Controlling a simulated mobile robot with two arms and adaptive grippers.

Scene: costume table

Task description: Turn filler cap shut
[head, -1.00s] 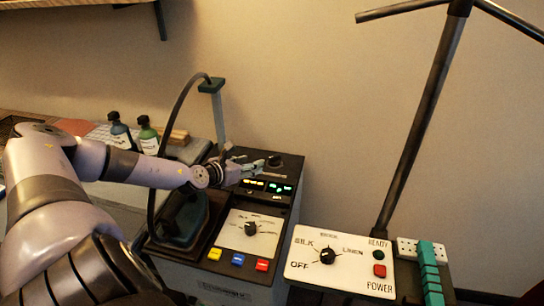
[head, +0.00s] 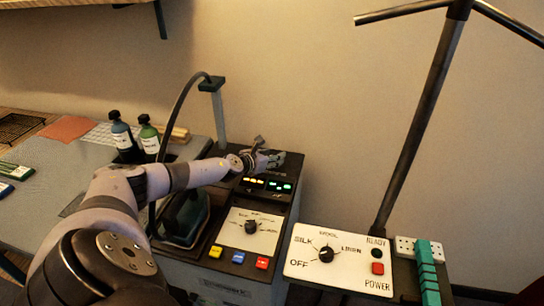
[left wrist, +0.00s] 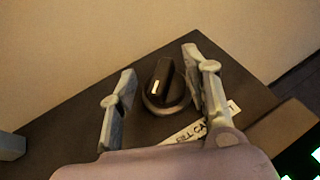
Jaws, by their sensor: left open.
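The filler cap (left wrist: 166,88) is a round black knob with a raised grip bar and a white mark, on the dark top of the steam station (head: 305,172). Part of a white "FILL CAP" label (left wrist: 195,132) shows beside it in the left wrist view. My left gripper (head: 268,150) is over the back of the station. In the left wrist view its open fingers (left wrist: 159,62) stand on both sides of the cap, with gaps visible. It is unclear how deep the fingertips reach. In the head view the gripper hides the cap. My right gripper is not in view.
The iron (head: 185,215) rests left of the station, with a hose and post (head: 219,120) behind. A dial panel (head: 250,232), colored buttons and lit green indicators are on the station. Two bottles (head: 149,138) stand left. A power panel (head: 340,262) is at right.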

